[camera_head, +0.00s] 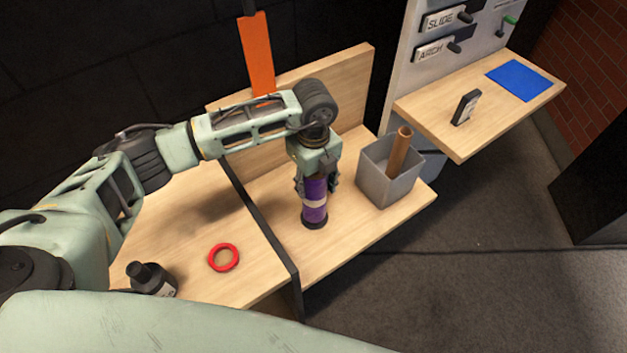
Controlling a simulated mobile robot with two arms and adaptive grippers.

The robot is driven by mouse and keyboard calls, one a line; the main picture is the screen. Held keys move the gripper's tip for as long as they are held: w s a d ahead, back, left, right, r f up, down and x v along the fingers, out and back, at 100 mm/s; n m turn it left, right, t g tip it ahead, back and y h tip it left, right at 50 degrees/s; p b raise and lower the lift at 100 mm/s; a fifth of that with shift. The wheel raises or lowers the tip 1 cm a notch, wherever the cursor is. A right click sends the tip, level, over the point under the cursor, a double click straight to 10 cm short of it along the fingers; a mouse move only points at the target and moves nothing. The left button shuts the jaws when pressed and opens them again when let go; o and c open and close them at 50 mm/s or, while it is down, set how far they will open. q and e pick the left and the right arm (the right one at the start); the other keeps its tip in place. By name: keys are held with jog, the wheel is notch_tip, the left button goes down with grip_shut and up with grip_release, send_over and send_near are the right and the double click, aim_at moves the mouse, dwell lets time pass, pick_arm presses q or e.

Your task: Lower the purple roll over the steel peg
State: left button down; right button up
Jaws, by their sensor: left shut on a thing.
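The purple roll (315,195) stands upright on the right part of the wooden bench, with a pale band around its middle. A dark round base (314,221) shows directly under it. My left gripper (316,182) points straight down and is shut on the upper part of the roll. The steel peg cannot be made out; I cannot tell whether it is inside the roll. My right gripper is not in view.
A grey bin (388,175) with a brown tube (399,152) in it stands close right of the roll. A dark divider (262,222) runs left of it. A red ring (223,257) and a black bottle (151,279) are on the left part. An orange strip (257,55) hangs behind.

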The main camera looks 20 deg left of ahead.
pick_arm(q)
jog(key=shift+f, duration=0.1)
dwell(0.3)
jog(key=shift+f+b, duration=0.75)
jog(key=c, duration=0.9)
grip_release()
jog(key=shift+f, duration=0.1)
